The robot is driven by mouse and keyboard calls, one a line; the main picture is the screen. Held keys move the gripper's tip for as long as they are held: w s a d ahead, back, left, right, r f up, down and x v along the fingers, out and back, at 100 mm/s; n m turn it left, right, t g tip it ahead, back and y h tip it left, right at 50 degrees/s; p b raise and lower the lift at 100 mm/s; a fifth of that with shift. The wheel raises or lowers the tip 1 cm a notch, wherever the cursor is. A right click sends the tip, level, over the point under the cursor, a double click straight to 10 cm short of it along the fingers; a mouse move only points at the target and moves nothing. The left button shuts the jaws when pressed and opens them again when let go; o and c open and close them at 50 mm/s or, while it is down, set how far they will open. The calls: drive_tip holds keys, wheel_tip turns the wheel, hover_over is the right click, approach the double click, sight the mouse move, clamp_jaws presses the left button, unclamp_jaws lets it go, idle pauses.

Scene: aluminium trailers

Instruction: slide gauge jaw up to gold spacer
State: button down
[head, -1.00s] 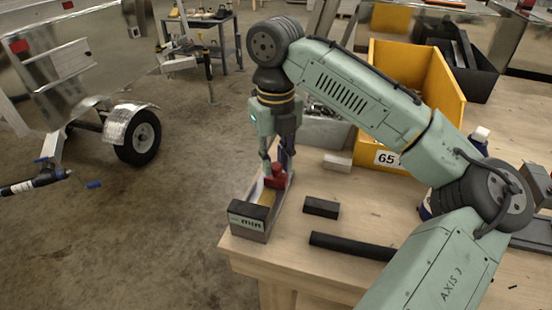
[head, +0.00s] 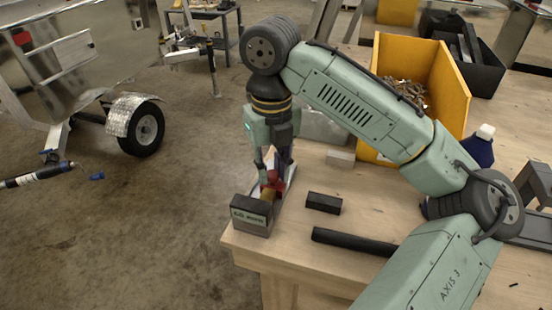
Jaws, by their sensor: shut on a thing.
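The gauge is a grey channel (head: 284,192) at the table's front left corner, with a dark end block (head: 252,213) bearing a light label with lettering too small to read surely. The red gauge jaw (head: 271,182) sits in the channel. The gold spacer (head: 266,193) lies between the jaw and the end block. Jaw and spacer appear close together; I cannot tell whether they touch. My gripper (head: 269,174) points down over the channel, shut on the red jaw. Its fingers hide part of the jaw and the channel behind it.
A small dark block (head: 324,202) and a black bar (head: 352,242) lie right of the gauge. A light block (head: 341,156), a grey bin (head: 322,127) and a yellow bin (head: 448,85) with metal parts stand behind. The table's edge (head: 231,245) is close to the gauge.

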sight(270, 177)
drive_tip(key=shift+s+a+f, duration=0.1)
drive_tip(key=shift+s+f, duration=0.05)
drive_tip(key=shift+s, duration=0.2)
drive_tip(key=c, duration=1.8)
unclamp_jaws()
drive_tip(key=shift+o, duration=1.2)
drive_tip(key=shift+s+a, duration=0.1)
drive_tip(key=shift+s, duration=0.1)
drive_tip(key=shift+o, duration=1)
drive_tip(key=shift+w, duration=0.1)
drive_tip(key=shift+r, duration=0.2)
drive_tip(key=shift+r, duration=0.25)
wheel_tip(270, 177, up, 11)
drive_tip(key=shift+r, duration=0.2)
